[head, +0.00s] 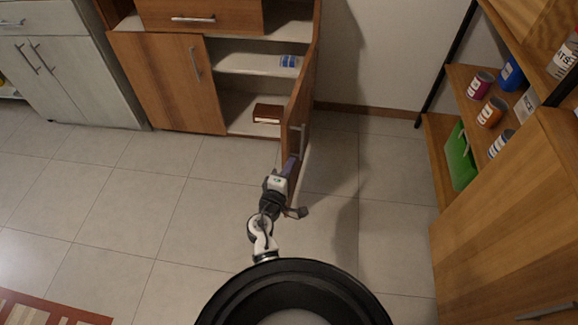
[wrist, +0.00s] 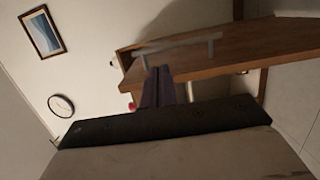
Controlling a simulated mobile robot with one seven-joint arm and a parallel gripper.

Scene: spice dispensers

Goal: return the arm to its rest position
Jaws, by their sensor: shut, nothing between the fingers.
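My arm (head: 262,235) reaches forward from my body in the head view, low in front of the wooden cabinet. My gripper (head: 290,164) is shut and empty, close to the open cabinet door (head: 301,95). It also shows in the wrist view (wrist: 158,74), where its purple-grey fingers lie together just below the door's grey bar handle (wrist: 185,43). I cannot tell whether the fingers touch the handle or the door. The fingers partly hide the door in both views.
The open cabinet holds a brown box (head: 267,113) and a blue item (head: 288,61) on its shelves. A grey cabinet (head: 70,75) stands at the left. A wooden shelf unit (head: 462,75) with cans and a green item (head: 460,158) stands at the right.

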